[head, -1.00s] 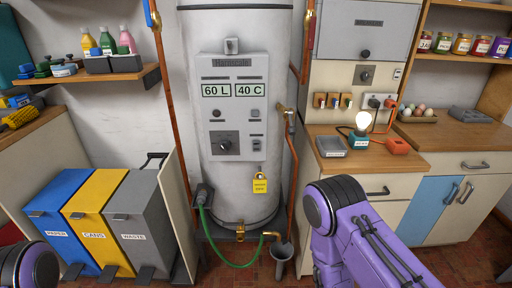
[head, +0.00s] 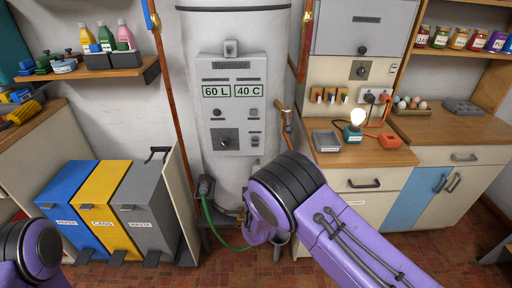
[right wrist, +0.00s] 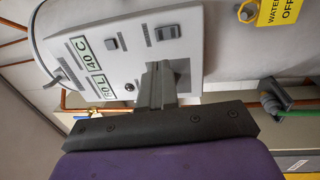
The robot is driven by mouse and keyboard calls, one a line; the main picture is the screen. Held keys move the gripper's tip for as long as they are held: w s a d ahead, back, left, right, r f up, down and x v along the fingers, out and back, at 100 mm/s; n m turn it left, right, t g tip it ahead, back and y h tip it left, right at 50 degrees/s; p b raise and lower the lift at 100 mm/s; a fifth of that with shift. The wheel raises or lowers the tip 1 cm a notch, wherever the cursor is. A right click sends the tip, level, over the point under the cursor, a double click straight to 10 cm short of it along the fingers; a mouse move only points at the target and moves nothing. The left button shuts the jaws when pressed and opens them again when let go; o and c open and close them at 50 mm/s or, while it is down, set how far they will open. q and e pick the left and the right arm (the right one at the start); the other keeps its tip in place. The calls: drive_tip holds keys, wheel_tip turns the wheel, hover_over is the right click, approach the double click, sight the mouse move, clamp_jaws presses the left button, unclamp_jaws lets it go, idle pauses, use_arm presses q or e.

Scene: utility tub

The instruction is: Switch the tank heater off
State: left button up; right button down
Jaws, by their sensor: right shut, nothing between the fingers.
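The white tank (head: 200,30) stands against the wall. Its grey control panel (head: 210,71) has displays reading 60 L and 40 C. A dark dial (head: 225,139) sits low on the panel, with a small switch (head: 254,140) beside it. Another switch (head: 231,48) is at the top; small labels are unreadable. In the right wrist view the panel (right wrist: 85,90) lies sideways. My right gripper (right wrist: 155,78) is shut and empty, over the lower panel, covering the dial's area; I cannot tell whether it touches. The head view hides it behind my arm. My left gripper is out of view.
Copper pipes (head: 168,90) run beside the tank. A yellow tag (right wrist: 280,10) hangs below the panel. Blue, yellow and grey bins (head: 148,197) stand left. A counter (head: 380,155) with a lit bulb (head: 358,117) is right. The air left of the panel is clear.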

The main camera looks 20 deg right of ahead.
sight(256, 141)
drive_tip(key=b+x, duration=0.5)
drive_tip(key=x, duration=0.7)
drive_tip(key=shift+w+d+f+b, duration=0.1)
drive_tip(key=shift+w+f+b, duration=0.05)
drive_tip(key=shift+w+b, duration=0.2)
drive_tip(key=shift+w, duration=0.15)
drive_tip(key=shift+w+d, duration=0.1)
drive_tip(key=shift+r, duration=0.25)
